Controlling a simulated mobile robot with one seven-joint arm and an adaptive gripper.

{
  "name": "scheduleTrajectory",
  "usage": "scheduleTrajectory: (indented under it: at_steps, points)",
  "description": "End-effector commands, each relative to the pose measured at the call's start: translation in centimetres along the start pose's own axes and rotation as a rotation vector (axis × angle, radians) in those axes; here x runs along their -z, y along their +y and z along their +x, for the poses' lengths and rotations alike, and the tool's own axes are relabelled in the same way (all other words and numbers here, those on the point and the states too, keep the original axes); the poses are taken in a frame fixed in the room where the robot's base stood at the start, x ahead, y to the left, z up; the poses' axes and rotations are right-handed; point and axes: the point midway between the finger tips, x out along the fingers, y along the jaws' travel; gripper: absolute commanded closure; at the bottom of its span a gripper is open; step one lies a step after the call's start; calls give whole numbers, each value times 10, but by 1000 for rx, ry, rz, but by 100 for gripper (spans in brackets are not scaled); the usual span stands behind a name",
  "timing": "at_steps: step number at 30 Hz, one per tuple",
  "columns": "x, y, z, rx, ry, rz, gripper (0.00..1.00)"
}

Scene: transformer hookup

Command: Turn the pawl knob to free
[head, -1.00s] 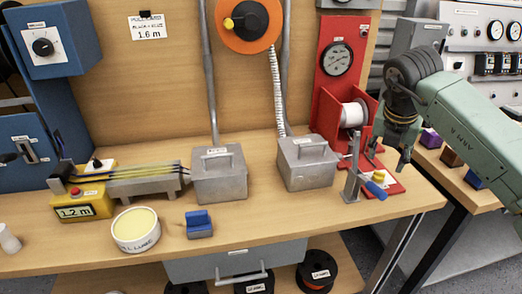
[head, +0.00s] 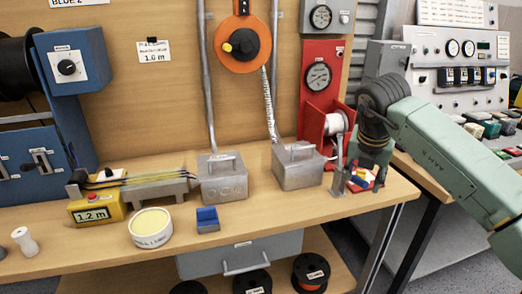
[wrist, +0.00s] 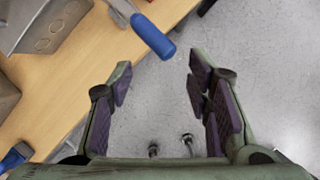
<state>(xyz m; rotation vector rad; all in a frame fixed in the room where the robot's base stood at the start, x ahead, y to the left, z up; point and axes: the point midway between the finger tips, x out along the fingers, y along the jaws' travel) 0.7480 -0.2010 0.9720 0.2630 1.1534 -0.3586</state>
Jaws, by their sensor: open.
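My gripper (wrist: 160,82) is open and empty in the wrist view, with purple pads on both fingers. A blue lever handle (wrist: 153,36) lies just beyond the fingertips, above the floor past the bench edge; the fingers are not closed on it. In the head view my arm's end is over the red-based winch stand (head: 321,122) at the bench's right end. A small knob shows there only as bits of yellow, largely hidden by my gripper. Another knob, yellow on a black hub (head: 238,46), sits on the orange reel. I cannot tell which is the pawl knob.
Two grey metal boxes (head: 222,187) (head: 296,176) stand left of the winch, conduits rising behind. A round cream tub (head: 151,226) and a blue block (head: 207,219) lie near the front edge. The bench front between them and the winch is clear.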

Motion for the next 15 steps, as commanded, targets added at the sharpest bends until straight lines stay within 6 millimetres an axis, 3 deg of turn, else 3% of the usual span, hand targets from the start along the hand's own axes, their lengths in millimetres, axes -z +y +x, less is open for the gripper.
scheduleTrajectory:
  at_steps: [3,15]
  points:
    - [2,28,-1,-85,-5,-36,55]
    - [13,106,-15,-344,-18,-131,55]
